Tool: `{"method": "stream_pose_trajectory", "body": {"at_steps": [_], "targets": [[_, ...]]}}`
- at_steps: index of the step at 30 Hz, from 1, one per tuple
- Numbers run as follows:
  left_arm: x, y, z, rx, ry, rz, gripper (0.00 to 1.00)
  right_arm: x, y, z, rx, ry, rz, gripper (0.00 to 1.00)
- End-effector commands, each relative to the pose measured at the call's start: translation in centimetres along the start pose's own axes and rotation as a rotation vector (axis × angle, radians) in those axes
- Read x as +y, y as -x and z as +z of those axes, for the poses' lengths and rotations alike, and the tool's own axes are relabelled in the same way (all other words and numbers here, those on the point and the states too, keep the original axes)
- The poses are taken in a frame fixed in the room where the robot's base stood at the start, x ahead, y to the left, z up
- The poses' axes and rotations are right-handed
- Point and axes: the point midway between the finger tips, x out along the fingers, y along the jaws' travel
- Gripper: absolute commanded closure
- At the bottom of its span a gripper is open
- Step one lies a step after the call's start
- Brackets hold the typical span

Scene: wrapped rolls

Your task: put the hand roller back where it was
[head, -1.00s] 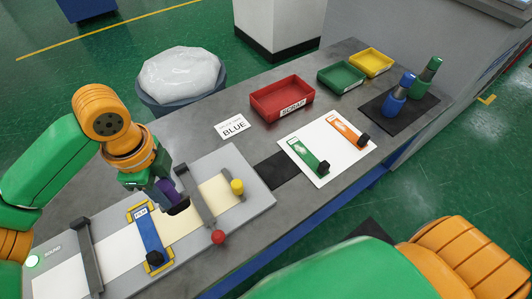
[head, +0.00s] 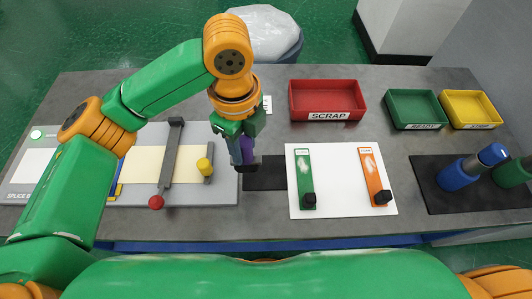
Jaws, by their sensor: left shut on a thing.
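The hand roller (head: 248,148), with a purple handle and a dark lower end, is held in my left gripper (head: 239,146). The gripper points down and is shut on it. The roller's dark end hangs over or close to the left end of a black mat (head: 266,180), between the grey splice board and the white sheet. I cannot tell whether it touches the mat. The gripper hides part of the roller. My right gripper is not in view.
The grey splice board (head: 220,185), with a dark bar, red knob (head: 156,202) and yellow knob (head: 204,165), lies left. The white sheet (head: 337,190) with green and orange tools lies right. A red scrap tray (head: 328,100) stands behind.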

Motion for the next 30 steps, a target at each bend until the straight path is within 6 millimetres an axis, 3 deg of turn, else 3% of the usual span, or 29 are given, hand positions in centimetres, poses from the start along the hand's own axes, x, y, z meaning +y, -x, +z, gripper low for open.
{"method": "stream_pose_trajectory", "body": {"at_steps": [2,6,14,25,26,28,30], "targets": [[-1.5,-2.5,-0.7,0.008,-0.002,0.009,1.00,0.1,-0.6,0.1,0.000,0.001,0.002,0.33],[-3.6,-4.5,-1.0,0.003,-0.001,0.004,1.00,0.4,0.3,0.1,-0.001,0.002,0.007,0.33],[-4.6,-8.4,-1.1,0.000,-0.001,0.002,1.00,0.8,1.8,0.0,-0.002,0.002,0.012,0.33],[-4.6,-9.2,-1.1,0.001,-0.001,-0.001,1.00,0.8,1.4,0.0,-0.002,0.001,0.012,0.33],[-4.6,-9.2,-1.1,0.000,-0.001,-0.001,0.53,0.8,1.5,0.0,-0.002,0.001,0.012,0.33],[-4.6,-9.2,-1.1,0.000,-0.001,-0.001,0.34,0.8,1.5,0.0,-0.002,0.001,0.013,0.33],[-4.6,-9.2,-1.1,0.000,-0.001,-0.001,0.31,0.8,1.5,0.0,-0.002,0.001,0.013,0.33]]}}
